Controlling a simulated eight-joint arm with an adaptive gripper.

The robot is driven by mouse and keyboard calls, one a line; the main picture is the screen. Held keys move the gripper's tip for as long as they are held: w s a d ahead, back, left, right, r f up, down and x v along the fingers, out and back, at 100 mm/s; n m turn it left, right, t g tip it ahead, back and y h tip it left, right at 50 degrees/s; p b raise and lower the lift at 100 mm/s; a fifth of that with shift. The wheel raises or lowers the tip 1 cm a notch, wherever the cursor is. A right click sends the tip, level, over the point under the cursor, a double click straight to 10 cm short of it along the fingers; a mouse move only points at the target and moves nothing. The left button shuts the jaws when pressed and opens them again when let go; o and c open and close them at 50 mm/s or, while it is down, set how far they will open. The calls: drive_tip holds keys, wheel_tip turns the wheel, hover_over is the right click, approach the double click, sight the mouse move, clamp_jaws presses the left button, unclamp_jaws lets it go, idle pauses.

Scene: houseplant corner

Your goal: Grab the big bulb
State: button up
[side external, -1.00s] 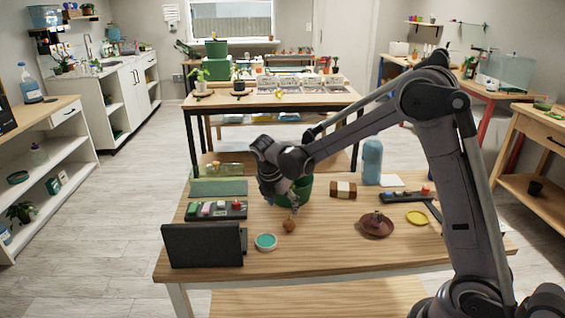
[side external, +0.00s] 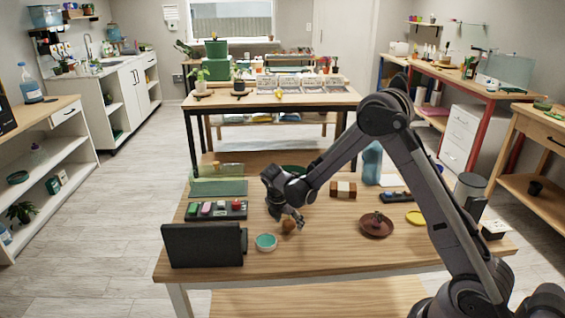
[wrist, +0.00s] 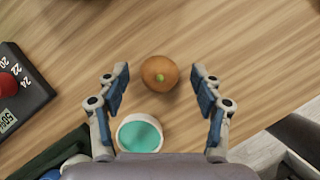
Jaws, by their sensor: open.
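My gripper (wrist: 160,83) is open and empty. In the wrist view the bulb appears between the two blue-padded fingertips, with a gap on each side. In the side view my gripper (side external: 293,219) is low, close at the bulb. I cannot tell whether a fingertip touches it. A smaller dark item (side external: 377,214) sits on a brown saucer (side external: 376,231) to the right.
A white dish with teal contents (side external: 266,242) stands just left of the bulb, close below it in the wrist view (wrist: 139,134). A dark tray with coloured blocks (side external: 216,211), a black panel (side external: 203,246) and a wooden block (side external: 343,190) are nearby. Bare table lies right of the bulb.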

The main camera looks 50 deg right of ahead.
drive_tip(key=c, duration=1.2)
drive_tip(key=shift+r, duration=0.1)
